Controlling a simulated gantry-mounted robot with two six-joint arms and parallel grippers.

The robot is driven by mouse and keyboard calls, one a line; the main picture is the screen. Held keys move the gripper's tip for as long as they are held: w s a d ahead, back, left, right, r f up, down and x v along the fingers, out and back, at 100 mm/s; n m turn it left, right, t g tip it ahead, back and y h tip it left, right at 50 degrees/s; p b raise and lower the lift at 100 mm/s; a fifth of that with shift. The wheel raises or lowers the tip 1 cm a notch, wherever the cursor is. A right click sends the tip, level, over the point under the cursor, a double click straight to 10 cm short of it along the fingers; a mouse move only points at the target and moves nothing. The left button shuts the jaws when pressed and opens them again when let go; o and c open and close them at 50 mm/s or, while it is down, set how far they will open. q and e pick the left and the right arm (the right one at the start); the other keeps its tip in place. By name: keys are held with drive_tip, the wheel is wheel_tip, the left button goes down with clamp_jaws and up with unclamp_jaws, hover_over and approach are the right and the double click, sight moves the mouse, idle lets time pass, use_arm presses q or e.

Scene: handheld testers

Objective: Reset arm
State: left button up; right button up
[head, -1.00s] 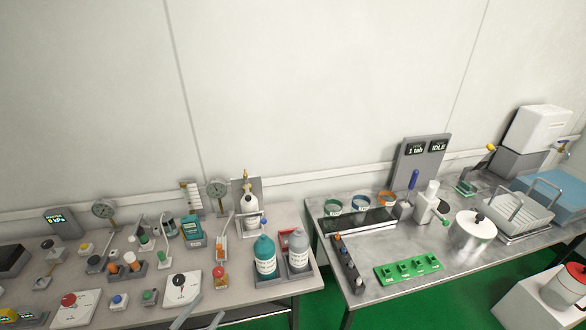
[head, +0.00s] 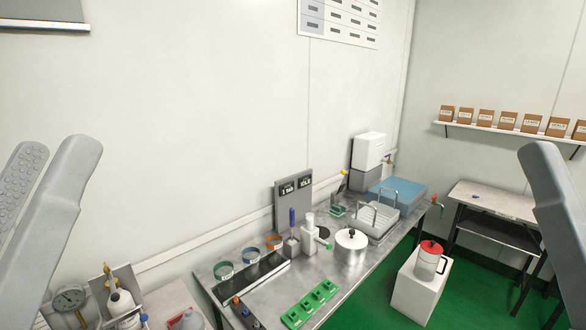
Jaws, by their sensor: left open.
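My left gripper (head: 54,152) is raised at the left edge of the head view. Its two grey fingers stand apart, one with a dotted pad facing the other, and nothing shows between them. One grey finger of my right gripper (head: 548,165) stands at the right edge; the rest of that gripper is out of frame. Both are close to the camera and appear clear of the benches.
A steel bench (head: 352,276) carries a grey display stand (head: 293,205), a lidded pot (head: 351,247), a green block (head: 310,304) and a dish rack (head: 376,222). A red-lidded jug (head: 428,262) stands on a white block (head: 415,290). Boxes line a wall shelf (head: 500,131).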

use_arm(q)
wheel_tip(320, 180, up, 37)
drive_tip(key=a+y+p, duration=0.2)
drive_tip(key=y+p, duration=0.2)
drive_tip(key=p, duration=3.2)
drive_tip(key=shift+s+a+f+t+p, duration=0.15)
drive_tip(key=shift+a+f+t+p, duration=0.1)
drive_tip(key=shift+t+p, duration=0.15)
